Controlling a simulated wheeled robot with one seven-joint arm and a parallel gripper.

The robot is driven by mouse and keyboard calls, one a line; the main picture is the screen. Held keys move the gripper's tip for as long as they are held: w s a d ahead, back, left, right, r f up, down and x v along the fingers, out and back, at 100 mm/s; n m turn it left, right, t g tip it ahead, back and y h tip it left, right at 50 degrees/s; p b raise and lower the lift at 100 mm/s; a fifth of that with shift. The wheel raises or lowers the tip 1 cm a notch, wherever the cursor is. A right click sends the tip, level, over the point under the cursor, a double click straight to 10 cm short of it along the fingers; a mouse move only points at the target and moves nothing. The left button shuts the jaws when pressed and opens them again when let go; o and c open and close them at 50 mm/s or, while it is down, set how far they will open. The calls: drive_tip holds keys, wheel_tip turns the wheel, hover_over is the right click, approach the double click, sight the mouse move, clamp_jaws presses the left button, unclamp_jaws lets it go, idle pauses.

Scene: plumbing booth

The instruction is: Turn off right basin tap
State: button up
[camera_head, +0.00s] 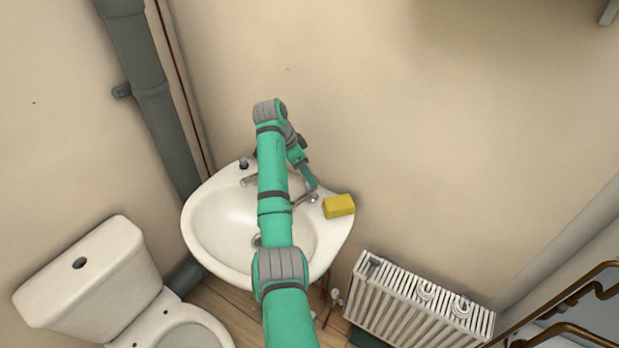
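The white basin (208,222) is mounted on the wall in the middle of the view. Its right tap (306,199) is a small metal tap on the back right of the rim. My gripper (313,187) points down right at this tap, its tip at or just above the tap's top. I cannot tell whether it touches, and its fingers are too small to tell open from shut. The left tap (245,172) shows to the left of my arm, with a dark top. My arm hides the middle of the basin.
A yellow sponge (339,206) lies on the basin's right rim, close to the right tap. A white toilet (85,280) stands at lower left, a grey pipe (150,90) runs down the wall, and a white radiator (415,305) is at lower right. Brass rails (560,300) stand far right.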

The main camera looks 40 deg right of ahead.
drive_tip(key=v, duration=0.7)
idle(0.4)
